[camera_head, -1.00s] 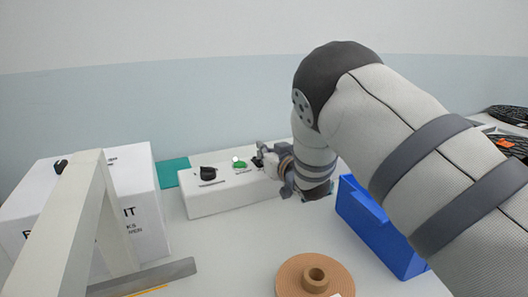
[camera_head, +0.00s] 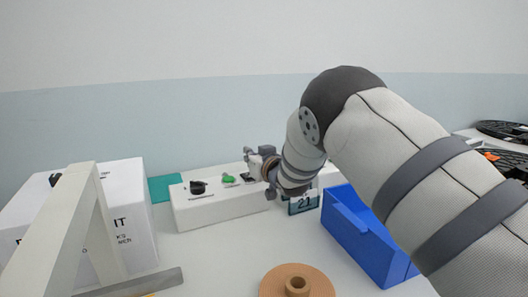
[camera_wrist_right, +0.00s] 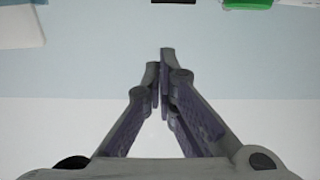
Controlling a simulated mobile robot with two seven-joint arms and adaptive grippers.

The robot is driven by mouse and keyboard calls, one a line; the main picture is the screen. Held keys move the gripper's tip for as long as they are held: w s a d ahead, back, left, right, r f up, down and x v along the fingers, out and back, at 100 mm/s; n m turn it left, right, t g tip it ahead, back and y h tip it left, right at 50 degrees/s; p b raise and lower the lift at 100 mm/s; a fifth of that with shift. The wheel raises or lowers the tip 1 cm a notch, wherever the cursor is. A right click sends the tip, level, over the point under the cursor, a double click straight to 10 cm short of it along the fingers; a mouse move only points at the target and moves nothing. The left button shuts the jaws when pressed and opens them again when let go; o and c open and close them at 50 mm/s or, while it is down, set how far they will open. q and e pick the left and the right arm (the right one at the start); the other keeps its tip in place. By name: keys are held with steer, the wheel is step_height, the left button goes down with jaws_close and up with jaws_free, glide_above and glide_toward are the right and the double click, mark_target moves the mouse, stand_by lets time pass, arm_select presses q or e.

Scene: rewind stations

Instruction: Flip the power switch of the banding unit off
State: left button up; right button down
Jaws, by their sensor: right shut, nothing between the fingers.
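A long white box with controls on its top (camera_head: 222,210), apparently the banding unit, stands on the table. Its top carries a black knob (camera_head: 197,187), a green control (camera_head: 228,179) and a small dark part (camera_head: 247,177) near its right end. I cannot tell which one is the power switch. My right gripper (camera_head: 250,157) is above and behind the small dark part, apart from it. In the right wrist view its fingers (camera_wrist_right: 160,62) are shut together with nothing between them. My left gripper is not in view.
A blue bin (camera_head: 365,245) stands right of the unit, under my right arm. A small calendar card (camera_head: 303,205) is between them. A brown spool (camera_head: 297,284) lies in front. A white carton (camera_head: 130,220) and a pale frame (camera_head: 75,215) are on the left.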

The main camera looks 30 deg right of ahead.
steer(key=s+r, duration=0.1)
steer(key=r, duration=0.1)
steer(key=shift+s+d+r, duration=0.15)
steer(key=shift+s+r, duration=0.15)
steer(key=shift+s, duration=0.1)
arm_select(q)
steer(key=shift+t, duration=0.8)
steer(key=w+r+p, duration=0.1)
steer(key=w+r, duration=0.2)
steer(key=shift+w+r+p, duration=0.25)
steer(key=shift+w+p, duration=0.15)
arm_select(e)
steer(key=s+r, duration=0.1)
steer(key=s, duration=0.6)
steer(key=shift+s+a+r, duration=0.2)
steer(key=shift+a, duration=0.2)
